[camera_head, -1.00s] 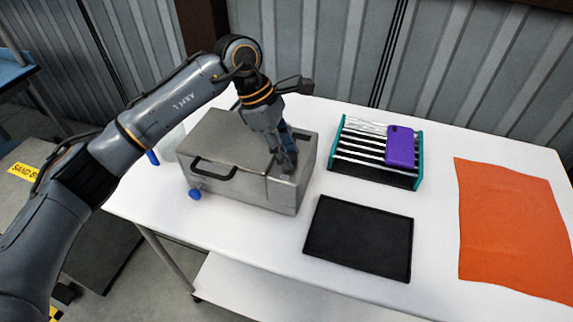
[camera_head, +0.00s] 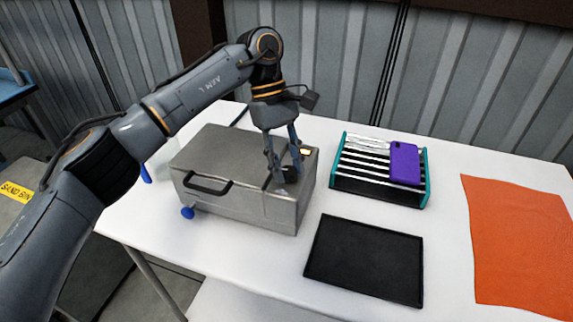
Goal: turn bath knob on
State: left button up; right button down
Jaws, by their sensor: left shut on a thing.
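The bath is a grey metal box (camera_head: 240,212) on the white table, with a dark handle (camera_head: 208,186) on its lid and a blue tap (camera_head: 187,213) low at its front left. My left gripper (camera_head: 284,175) points down at the panel on the right of the box top. Its fingers are around a small dark knob (camera_head: 291,175), shut on it, and partly hide it. A small display (camera_head: 306,152) glows yellow on the panel behind the knob. My right gripper is not in view.
A rack (camera_head: 375,190) with teal ends and a purple item (camera_head: 404,164) stands right of the bath. A black tray (camera_head: 364,260) lies in front of it. An orange cloth (camera_head: 520,240) lies at the right. White table (camera_head: 445,215) shows between them.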

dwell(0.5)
pick_arm(q)
jog(key=o, duration=0.9)
jog(key=v, duration=1.2)
jog(key=shift+w, duration=0.1)
jog(key=shift+d, duration=0.1)
